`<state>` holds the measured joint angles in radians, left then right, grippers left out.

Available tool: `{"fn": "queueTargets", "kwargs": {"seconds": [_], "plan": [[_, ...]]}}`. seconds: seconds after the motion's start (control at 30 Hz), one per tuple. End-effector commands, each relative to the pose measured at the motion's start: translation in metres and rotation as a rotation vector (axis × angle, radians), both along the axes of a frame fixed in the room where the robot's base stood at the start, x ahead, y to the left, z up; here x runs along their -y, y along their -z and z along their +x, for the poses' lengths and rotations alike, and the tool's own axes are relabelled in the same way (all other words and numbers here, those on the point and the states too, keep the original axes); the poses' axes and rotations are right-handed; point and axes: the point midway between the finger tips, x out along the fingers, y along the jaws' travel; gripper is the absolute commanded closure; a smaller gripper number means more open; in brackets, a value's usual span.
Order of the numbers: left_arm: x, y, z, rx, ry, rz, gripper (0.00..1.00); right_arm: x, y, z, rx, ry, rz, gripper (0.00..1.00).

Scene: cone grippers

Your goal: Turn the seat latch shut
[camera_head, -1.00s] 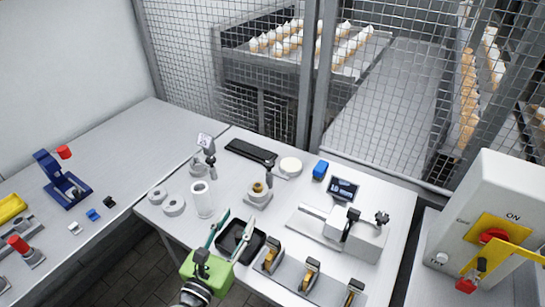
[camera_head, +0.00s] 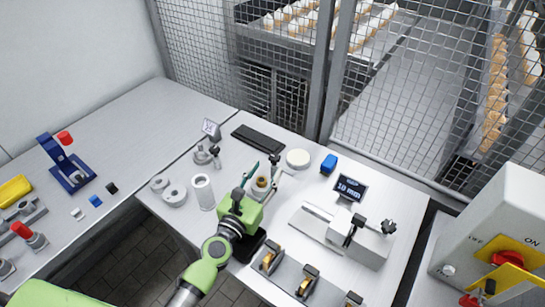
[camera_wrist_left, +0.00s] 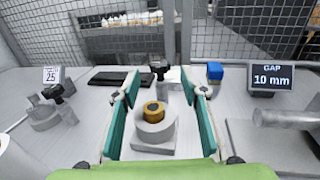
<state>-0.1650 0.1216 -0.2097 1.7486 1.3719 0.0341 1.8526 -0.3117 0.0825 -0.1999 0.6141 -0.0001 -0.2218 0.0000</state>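The seat (camera_head: 259,193) is a pale round holder on a square base on the white table, with a brass-coloured ring (camera_head: 262,182) in its top. In the left wrist view the seat (camera_wrist_left: 154,132) and ring (camera_wrist_left: 153,111) appear between my fingers. A black knob (camera_wrist_left: 157,69) stands upright just behind the ring; it may be the latch, but I cannot tell whether it is turned shut. My left gripper (camera_head: 264,171) is open and empty, its green fingers reaching toward the seat; it also shows in the left wrist view (camera_wrist_left: 161,94). No right gripper shows.
A display (camera_head: 350,187) reads 10 mm beside a grey clamp device (camera_head: 360,243). A white cylinder (camera_head: 203,192) and grey rings (camera_head: 173,194) stand left of my arm. Roller stands (camera_head: 305,285) line the front edge. A blue block (camera_head: 329,164) and wire fence lie behind.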

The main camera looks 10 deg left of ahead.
Motion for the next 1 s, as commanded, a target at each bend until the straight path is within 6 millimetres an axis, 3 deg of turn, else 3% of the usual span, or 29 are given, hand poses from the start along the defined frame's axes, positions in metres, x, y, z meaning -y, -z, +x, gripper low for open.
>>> {"fn": "queueTargets", "kwargs": {"seconds": [0.1, 0.3, 0.73, 0.9, 1.0], "plan": [[0.004, -0.002, 0.022, 0.002, -0.001, -0.001, 0.6, -0.002, -0.004, 0.012, 0.016, 0.001, 0.003, 0.63], [0.009, 0.0, 0.044, 0.0, 0.0, 0.001, 0.6, -0.007, -0.005, 0.02, 0.028, 0.002, 0.009, 0.63], [0.01, 0.001, 0.052, 0.0, -0.001, 0.0, 0.6, -0.006, -0.005, 0.015, 0.021, 0.001, 0.008, 0.63], [0.01, 0.001, 0.052, 0.0, -0.001, 0.0, 1.0, -0.004, -0.004, 0.012, 0.017, 0.001, 0.006, 0.63], [0.01, 0.001, 0.052, 0.0, 0.0, 0.0, 1.0, -0.003, -0.004, 0.012, 0.017, 0.001, 0.004, 0.63]]}}
